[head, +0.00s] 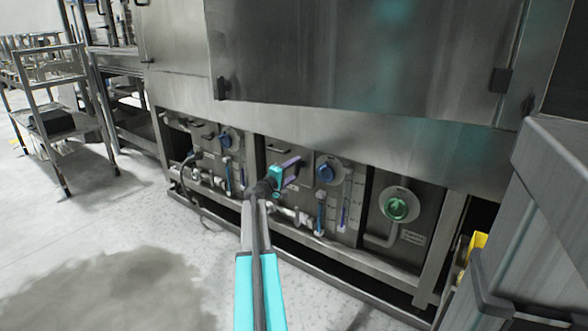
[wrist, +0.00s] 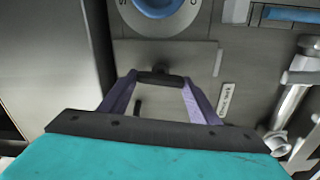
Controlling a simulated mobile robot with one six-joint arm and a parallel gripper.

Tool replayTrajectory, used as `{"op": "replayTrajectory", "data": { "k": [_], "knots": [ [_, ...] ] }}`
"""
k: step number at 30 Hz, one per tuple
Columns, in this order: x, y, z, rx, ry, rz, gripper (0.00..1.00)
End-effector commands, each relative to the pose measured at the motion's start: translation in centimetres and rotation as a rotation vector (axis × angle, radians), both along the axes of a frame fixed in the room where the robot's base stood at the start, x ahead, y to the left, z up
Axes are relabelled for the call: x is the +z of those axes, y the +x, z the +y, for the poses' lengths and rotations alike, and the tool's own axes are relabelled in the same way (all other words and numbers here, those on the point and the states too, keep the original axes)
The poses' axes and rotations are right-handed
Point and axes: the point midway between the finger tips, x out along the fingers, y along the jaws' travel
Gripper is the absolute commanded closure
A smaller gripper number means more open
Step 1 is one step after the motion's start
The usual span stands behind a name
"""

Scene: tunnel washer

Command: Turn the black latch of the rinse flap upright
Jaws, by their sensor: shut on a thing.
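The black latch (wrist: 160,78) of the flap lies between the fingertips of my gripper (wrist: 160,84) in the wrist view. My gripper is shut on it, with the purple fingers at its two ends. It runs left to right there, but the view is rolled on its side against the panel, so the latch looks about upright on the machine. The grey flap plate (wrist: 190,54) lies flat behind it. In the head view my gripper (head: 297,166) is against the lower front panel and hides the latch. A pale label (wrist: 226,100) is beside the fingers, too small to read.
A blue dial (head: 328,172) is just right of my gripper; it shows at the top of the wrist view (wrist: 157,6). A green dial (head: 396,208) is farther right. Pipes (wrist: 292,100) stand close by. A grey cabinet (head: 555,190) bounds the right; open floor (head: 100,240) lies left.

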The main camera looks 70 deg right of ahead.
Motion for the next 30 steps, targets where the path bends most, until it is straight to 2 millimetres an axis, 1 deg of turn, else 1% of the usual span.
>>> {"op": "replayTrajectory", "data": {
  "k": [3,9,24,25,27,28,30],
  "knots": [
    [0.01,-0.04,0.06,-0.001,0.018,0.065,0.66],
    [-0.06,-0.01,0.08,-0.001,0.037,0.134,0.66],
    [-0.13,0.04,0.08,0.0,0.043,0.157,0.66],
    [-0.13,0.05,0.08,0.0,0.042,0.156,0.39],
    [-0.13,0.05,0.07,0.001,0.042,0.156,0.27],
    [-0.12,0.06,0.07,0.001,0.042,0.156,0.25],
    [-0.11,0.05,0.06,0.001,0.042,0.155,0.25]
  ]
}}
